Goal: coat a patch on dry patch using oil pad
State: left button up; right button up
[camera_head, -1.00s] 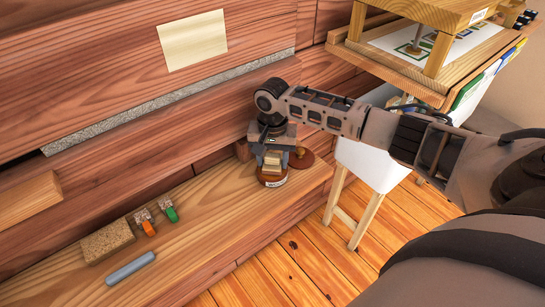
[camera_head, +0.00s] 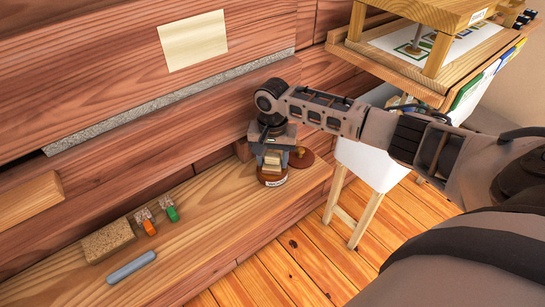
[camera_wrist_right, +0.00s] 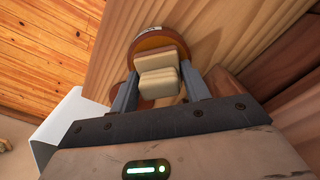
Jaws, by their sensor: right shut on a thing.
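The dry patch is likely the pale rectangle (camera_head: 193,41) on the upper plank wall. My right gripper (camera_head: 272,164) is shut on the oil pad, a small cream block (camera_head: 271,159), over the bench's right end. The right wrist view shows the pad (camera_wrist_right: 157,76) between the two fingers. A round brown tin (camera_head: 273,181) with a white label is directly below the pad; I cannot tell whether they touch. It also shows in the right wrist view (camera_wrist_right: 151,41). A round reddish-brown lid (camera_head: 302,159) lies beside the tin. My left gripper is not in view.
On the wooden bench (camera_head: 190,225) lie a cork-like block (camera_head: 108,241), an orange-ended brush (camera_head: 149,227), a green-ended brush (camera_head: 172,213) and a blue-grey bar (camera_head: 131,268). A grey strip (camera_head: 165,104) runs along the wall. A wooden stand (camera_head: 420,82) is at the right.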

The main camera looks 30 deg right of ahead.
aim_at(272, 154)
jog(key=shift+s+f, duration=0.15)
jog(key=shift+f, duration=0.05)
jog(key=shift+r+p, duration=0.35)
jog(key=shift+r, duration=3.3)
